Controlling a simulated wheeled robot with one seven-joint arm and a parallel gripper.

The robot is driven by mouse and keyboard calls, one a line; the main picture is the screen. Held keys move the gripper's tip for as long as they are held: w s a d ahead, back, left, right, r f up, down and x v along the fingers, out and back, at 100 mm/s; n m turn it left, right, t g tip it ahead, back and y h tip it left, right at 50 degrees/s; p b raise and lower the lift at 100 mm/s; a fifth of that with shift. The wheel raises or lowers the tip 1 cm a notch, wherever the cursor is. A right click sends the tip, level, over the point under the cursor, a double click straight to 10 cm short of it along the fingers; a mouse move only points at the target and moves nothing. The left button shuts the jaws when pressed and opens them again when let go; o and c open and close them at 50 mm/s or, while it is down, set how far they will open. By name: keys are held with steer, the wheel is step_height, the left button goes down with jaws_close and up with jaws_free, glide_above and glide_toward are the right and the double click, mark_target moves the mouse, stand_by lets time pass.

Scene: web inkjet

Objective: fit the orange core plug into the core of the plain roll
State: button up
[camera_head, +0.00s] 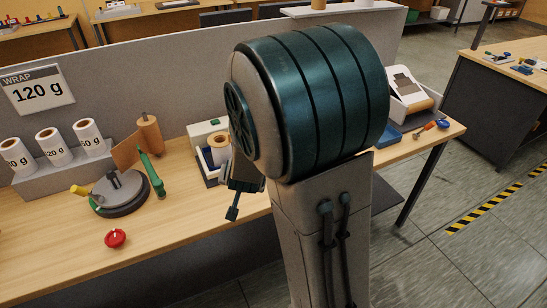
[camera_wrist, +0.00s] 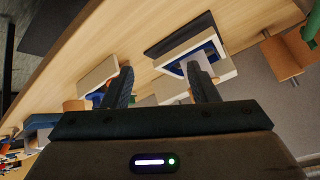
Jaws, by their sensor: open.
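I cannot pick out the orange core plug for certain in either view.
A grey partition runs behind. A white machine (camera_head: 408,90) is at right. The front middle of the bench is clear.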

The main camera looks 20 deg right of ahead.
steer(key=shift+w+d+f+m+t+h+p, duration=0.3)
steer(key=shift+w+d+f+h, duration=0.9)
steer(key=shift+w+d, duration=1.4)
steer(key=shift+w+d+f+m+t+h+p, duration=0.1)
steer(key=shift+w+d+f+m+t+h, duration=0.5)
steer(key=shift+w+d+h, duration=1.85)
steer(key=shift+w+d+f+m+t+h+p, duration=0.2)
steer(key=shift+w+d+f+t+h, duration=0.8)
steer(key=shift+d, duration=2.6)
steer(key=shift+w+g+y, duration=0.35)
steer(key=shift+w+g, duration=0.15)
steer(key=shift+w, duration=0.15)
steer(key=c, duration=1)
